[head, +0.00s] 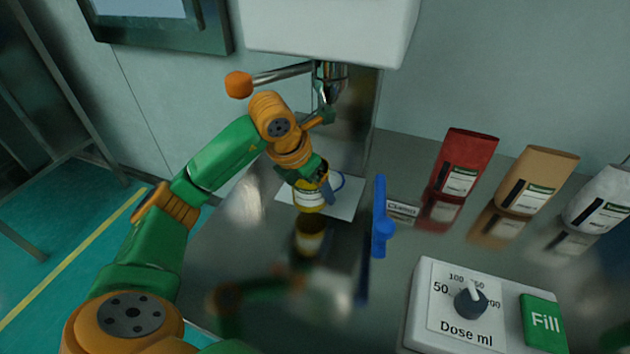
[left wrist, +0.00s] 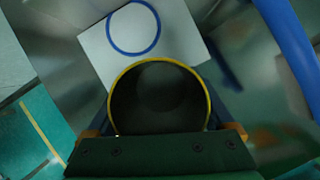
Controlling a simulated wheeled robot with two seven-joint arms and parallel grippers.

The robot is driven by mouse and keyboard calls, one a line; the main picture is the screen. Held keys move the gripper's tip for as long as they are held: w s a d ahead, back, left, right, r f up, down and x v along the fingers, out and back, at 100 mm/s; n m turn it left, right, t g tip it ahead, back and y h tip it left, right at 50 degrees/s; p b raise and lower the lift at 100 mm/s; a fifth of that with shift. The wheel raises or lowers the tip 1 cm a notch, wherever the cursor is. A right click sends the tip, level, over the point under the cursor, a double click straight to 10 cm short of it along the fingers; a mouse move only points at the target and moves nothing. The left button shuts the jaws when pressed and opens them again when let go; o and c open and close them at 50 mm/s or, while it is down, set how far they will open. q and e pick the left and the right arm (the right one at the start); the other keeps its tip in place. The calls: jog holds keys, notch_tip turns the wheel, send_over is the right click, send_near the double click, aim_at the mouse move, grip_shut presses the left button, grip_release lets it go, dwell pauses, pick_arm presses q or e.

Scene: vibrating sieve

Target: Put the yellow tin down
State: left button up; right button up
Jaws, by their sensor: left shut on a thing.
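The yellow tin (head: 309,198) hangs upright in my left gripper (head: 312,176), over the front edge of a white sheet with a blue ring (head: 345,206). My left gripper is shut on the tin. In the left wrist view the tin (left wrist: 206,88) shows its round open mouth with a yellow rim and a dark inside, between the fingers of my left gripper (left wrist: 165,130). The blue ring on the sheet (left wrist: 100,45) lies beyond the tin there, and its visible part is empty. I cannot tell whether the tin's base touches the counter. My right gripper is not in view.
The shiny steel counter (head: 250,240) mirrors the tin. A spout (head: 328,82) hangs above the sheet. A blue upright handle (head: 380,215) stands close on the right. Red (head: 465,165), tan (head: 537,182) and white bags (head: 600,198) and a dose box (head: 470,325) are farther right.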

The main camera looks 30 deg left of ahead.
aim_at(314, 196)
pick_arm(q)
jog(key=shift+w+f, duration=0.15)
jog(key=shift+f, duration=1.6)
jog(key=shift+f, duration=0.1)
jog(key=shift+f, duration=0.15)
jog(key=o, duration=1.1)
jog(key=shift+r, duration=0.45)
jog(key=p+v, duration=0.1)
jog(key=v, duration=1)
jog(key=shift+s+r, duration=0.25)
jog(key=shift+r, duration=0.05)
jog(key=shift+f, duration=0.1)
